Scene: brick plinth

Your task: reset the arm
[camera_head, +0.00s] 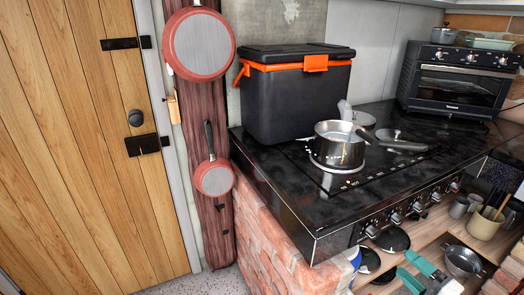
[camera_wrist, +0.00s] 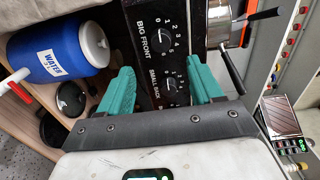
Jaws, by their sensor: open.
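My gripper (camera_wrist: 160,78) has two teal fingers, held apart with nothing between them in the wrist view. Behind the gap is the stove's black control panel (camera_wrist: 153,22), with knobs and the words BIG FRONT and SMALL BACK. In the head view my gripper (camera_head: 413,270) is at the bottom right, in front of the stove and low over the wooden shelf (camera_head: 428,252). Most of my arm is out of frame there.
A steel pot (camera_head: 340,146) stands on the black stove top (camera_head: 275,168). A black cooler (camera_head: 292,105) and a toaster oven (camera_head: 458,80) stand behind. A metal pan (camera_head: 462,262) is right of my gripper. A blue water jug (camera_wrist: 45,54) is left in the wrist view.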

